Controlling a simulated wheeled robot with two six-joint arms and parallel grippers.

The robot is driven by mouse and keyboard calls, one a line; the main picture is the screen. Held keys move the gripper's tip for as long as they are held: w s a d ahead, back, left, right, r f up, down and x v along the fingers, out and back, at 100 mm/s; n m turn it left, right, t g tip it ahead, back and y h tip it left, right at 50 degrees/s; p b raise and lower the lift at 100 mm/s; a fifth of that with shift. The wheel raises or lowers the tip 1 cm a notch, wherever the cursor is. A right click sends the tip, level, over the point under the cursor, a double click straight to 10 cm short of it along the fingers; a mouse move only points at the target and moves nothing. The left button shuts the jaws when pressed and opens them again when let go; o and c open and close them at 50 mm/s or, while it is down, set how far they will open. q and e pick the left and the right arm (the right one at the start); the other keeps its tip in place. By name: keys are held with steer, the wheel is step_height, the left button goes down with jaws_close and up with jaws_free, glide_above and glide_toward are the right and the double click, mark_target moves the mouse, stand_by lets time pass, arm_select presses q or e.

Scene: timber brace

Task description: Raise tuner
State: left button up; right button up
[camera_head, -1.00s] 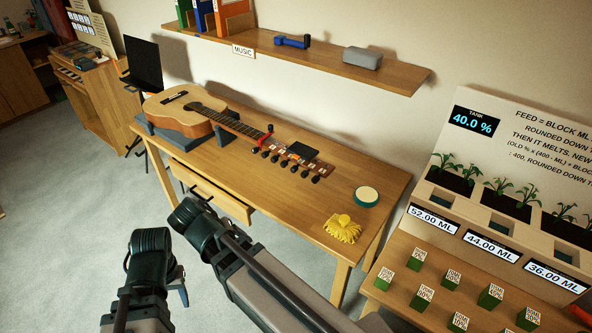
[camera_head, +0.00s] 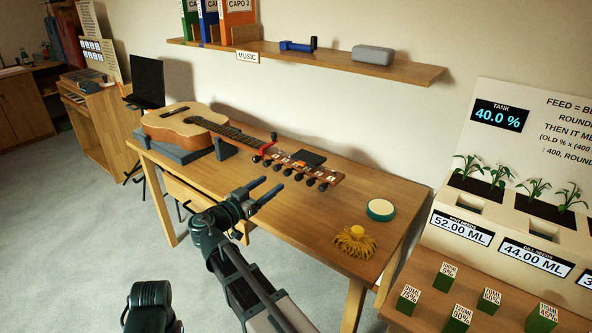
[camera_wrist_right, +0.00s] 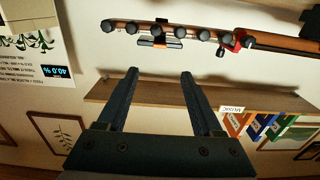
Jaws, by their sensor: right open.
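The guitar (camera_head: 190,128) lies on the wooden table with its neck pointing right. A black clip-on device, which looks like the tuner (camera_head: 310,158), sits on the headstock (camera_head: 300,170) among black tuning pegs. In the right wrist view the tuner (camera_wrist_right: 160,42) shows dark at the upper middle, behind the row of pegs. My right gripper (camera_head: 272,186) is open and empty, in front of and left of the headstock, apart from it. Its fingers (camera_wrist_right: 158,85) point toward the wall in the wrist view. Of my left arm only a dark joint shows at the bottom left.
A red clamp (camera_head: 268,147) sits on the neck beside the headstock. A round green-rimmed disc (camera_head: 381,209) and a yellow tufted object (camera_head: 355,241) lie right on the table. The wall shelf (camera_head: 310,66) holds binders, a blue tool and a grey case. Green blocks stand on the right table.

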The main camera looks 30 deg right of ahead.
mark_target(300, 164)
steer(key=x, duration=1.3)
steer(key=shift+d, duration=0.2)
jaws_close()
stand_by(0.9)
